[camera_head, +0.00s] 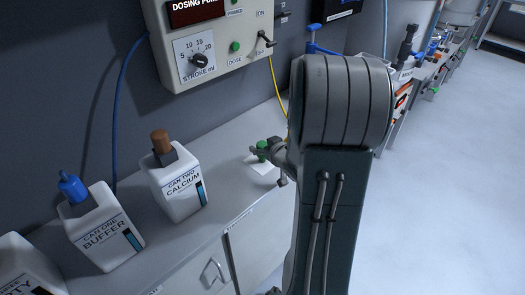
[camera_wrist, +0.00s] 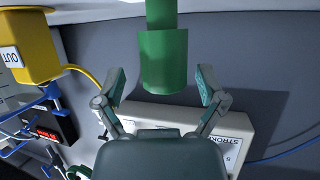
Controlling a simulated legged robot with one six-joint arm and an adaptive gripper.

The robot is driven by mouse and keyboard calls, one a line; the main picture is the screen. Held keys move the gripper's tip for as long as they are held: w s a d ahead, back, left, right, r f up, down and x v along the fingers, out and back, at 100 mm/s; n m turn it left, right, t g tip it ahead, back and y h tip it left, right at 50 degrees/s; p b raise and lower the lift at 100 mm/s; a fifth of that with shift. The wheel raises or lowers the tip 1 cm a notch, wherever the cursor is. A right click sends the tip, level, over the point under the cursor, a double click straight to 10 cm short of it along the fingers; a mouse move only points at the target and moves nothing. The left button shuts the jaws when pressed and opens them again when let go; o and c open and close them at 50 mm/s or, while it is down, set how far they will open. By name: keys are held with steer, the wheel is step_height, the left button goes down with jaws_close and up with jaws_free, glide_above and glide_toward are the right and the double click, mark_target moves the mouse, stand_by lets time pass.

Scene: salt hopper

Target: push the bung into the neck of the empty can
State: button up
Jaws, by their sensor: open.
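The green bung (camera_head: 262,145) stands on a small white pad on the bench in the head view, close to my gripper. In the wrist view the bung (camera_wrist: 163,62) is a green cylinder with a narrower section above it in the picture. My gripper (camera_wrist: 161,82) is open, its fingertips on either side of the bung with a visible gap at each side. In the head view my gripper (camera_head: 272,153) is partly hidden by my arm. A white can whose label ends in "PTY" (camera_head: 28,275) is cut off at the lower left; its neck is not visible.
Can one, buffer (camera_head: 105,238), with a blue cap, and can two, calcium (camera_head: 182,185), with a brown cap, stand between the bung and the cut-off can. The dosing controller (camera_head: 215,40) hangs above. The bench (camera_head: 225,165) is clear between can two and the bung.

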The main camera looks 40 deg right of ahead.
steer(key=shift+w+d, duration=0.1)
steer(key=shift+d, duration=0.1)
steer(key=shift+a, duration=0.2)
steer(key=shift+c, duration=0.3)
steer(key=shift+a, duration=0.4)
jaws_close()
steer(key=shift+d, duration=0.3)
